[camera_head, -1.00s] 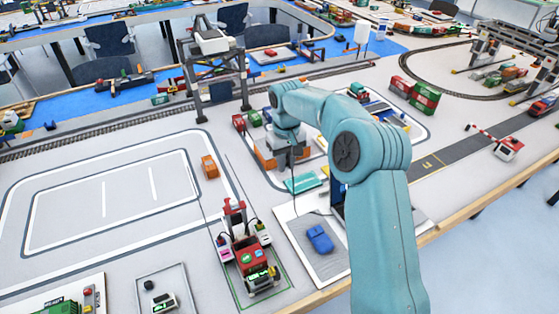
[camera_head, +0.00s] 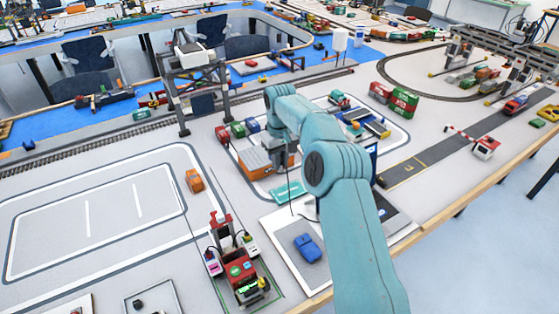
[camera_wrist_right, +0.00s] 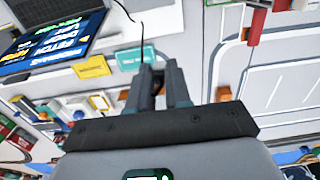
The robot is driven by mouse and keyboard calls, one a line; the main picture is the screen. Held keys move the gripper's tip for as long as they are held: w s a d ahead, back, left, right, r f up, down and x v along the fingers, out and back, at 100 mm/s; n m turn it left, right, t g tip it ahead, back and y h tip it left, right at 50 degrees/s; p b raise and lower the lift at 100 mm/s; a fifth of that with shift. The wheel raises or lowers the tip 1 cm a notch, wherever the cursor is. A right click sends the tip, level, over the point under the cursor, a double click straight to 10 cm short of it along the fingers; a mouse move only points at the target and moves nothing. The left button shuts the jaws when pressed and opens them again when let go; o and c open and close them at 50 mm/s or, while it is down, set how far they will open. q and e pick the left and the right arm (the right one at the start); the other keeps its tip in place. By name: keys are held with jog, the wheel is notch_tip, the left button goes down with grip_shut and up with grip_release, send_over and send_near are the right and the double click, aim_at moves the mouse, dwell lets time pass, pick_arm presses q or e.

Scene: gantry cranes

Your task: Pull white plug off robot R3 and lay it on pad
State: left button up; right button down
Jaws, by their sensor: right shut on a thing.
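My right gripper (camera_head: 281,165) hangs over the table behind a white board, with my teal arm coming in from the right. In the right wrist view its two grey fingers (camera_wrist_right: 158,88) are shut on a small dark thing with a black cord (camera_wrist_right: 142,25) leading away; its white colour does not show. A flat teal pad (camera_head: 287,192) lies just below the gripper and also shows in the wrist view (camera_wrist_right: 131,59). A red robot-like machine (camera_head: 240,270) stands at the lower middle; I cannot read R3 on it. My left gripper is not in view.
A white board (camera_head: 275,225) carries a blue block (camera_head: 307,247) and a screen. A gantry crane (camera_head: 195,75) stands at the back left. The marked area at the left is mostly bare.

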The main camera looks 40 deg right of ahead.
jog(key=shift+f+b, duration=7.35)
jog(key=shift+f, duration=5.2)
jog(key=shift+f+b, duration=0.4)
jog(key=shift+f, duration=0.2)
jog(key=c, duration=1)
grip_release()
notch_tip(320, 180, up, 16)
jog(key=shift+r+p, duration=0.2)
jog(key=shift+p, duration=0.45)
